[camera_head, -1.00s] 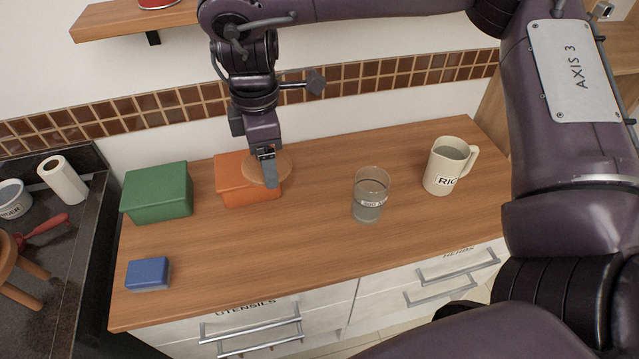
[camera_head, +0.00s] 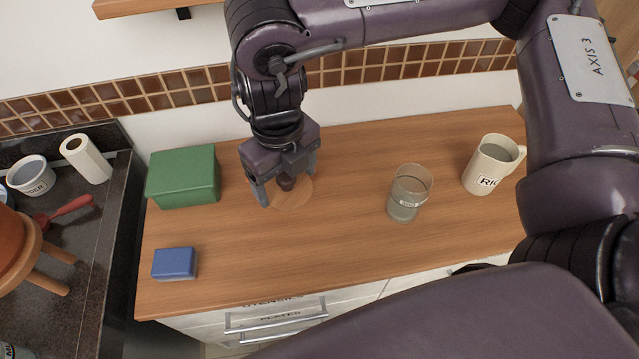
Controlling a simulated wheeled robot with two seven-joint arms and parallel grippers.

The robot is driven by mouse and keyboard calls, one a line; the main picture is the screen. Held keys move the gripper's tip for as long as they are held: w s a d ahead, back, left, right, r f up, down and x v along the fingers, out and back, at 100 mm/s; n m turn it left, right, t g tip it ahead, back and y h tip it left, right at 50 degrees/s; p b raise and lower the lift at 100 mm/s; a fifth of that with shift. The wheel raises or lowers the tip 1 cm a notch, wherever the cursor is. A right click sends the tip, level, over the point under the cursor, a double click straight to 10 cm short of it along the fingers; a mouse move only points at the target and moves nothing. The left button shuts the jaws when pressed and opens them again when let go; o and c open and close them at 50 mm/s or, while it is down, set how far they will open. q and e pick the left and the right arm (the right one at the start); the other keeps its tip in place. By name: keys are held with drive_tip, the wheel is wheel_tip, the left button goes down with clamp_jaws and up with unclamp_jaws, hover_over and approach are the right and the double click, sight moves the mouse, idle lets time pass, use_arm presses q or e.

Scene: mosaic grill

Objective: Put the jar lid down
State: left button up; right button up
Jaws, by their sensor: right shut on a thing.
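The jar lid (camera_head: 296,196) is a round, light wooden disc with a dark knob. It is under my right gripper (camera_head: 287,186), left of the middle of the counter. The gripper points down with its fingers on either side of the knob and is shut on the lid. The lid looks level and close to the wooden top, but I cannot tell whether it touches. My left gripper is not in view.
The wooden counter (camera_head: 330,235) is clear in front of the lid. A green box (camera_head: 183,178) and a blue box (camera_head: 174,263) stand to the left. A cream mug (camera_head: 488,165) stands at the right. A tiled wall rises behind. The orange box is not visible now.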

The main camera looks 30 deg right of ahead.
hover_over(295, 240)
wheel_tip(295, 240, down, 15)
drive_tip(key=shift+f+b, duration=0.1)
drive_tip(key=shift+b, duration=0.2)
drive_tip(key=shift+f+b, duration=0.4)
drive_tip(key=shift+f, duration=1.85)
drive_tip(key=shift+f, duration=0.2)
drive_tip(key=o, duration=1)
drive_tip(key=shift+c, duration=0.2)
drive_tip(key=shift+r, duration=0.2)
